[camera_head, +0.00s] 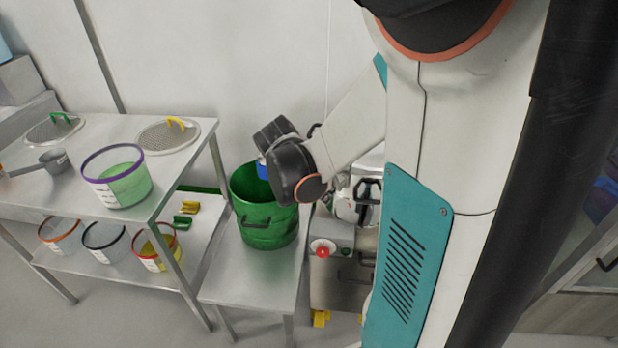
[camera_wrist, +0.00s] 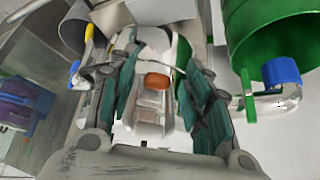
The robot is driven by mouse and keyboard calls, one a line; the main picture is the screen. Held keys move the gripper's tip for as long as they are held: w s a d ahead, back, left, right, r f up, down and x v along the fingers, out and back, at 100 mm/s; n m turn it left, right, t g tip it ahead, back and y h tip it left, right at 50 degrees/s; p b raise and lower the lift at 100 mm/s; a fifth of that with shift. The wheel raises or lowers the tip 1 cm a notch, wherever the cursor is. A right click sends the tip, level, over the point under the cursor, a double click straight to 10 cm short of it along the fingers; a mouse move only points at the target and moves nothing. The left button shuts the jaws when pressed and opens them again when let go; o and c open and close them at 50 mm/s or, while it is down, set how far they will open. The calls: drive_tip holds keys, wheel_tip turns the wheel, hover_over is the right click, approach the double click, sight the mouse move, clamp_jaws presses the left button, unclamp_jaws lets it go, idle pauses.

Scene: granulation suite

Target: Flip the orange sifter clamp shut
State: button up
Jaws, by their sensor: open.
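A small orange piece (camera_wrist: 157,81), which looks like the tip of the sifter clamp, shows in the wrist view on pale metal parts. It lies between the two teal-padded fingers of my gripper (camera_wrist: 158,62). The fingers are open, one on each side, with a gap to the orange piece on both sides. How far the fingers are from it in depth is unclear. In the head view my arm covers much of the machine (camera_head: 345,270), and I cannot make out the orange clamp there.
A green bucket (camera_head: 266,222) stands on a steel table (camera_head: 245,283), close to my wrist. It also fills the right of the wrist view (camera_wrist: 262,28), beside a blue-handled lever (camera_wrist: 282,71). A steel shelf table (camera_head: 100,127) holds pails and sieves at left.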

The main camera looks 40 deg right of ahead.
drive_tip(key=v, duration=1)
drive_tip(key=shift+s+a+r, duration=0.15)
drive_tip(key=shift+s+r, duration=0.05)
drive_tip(key=shift+r, duration=0.05)
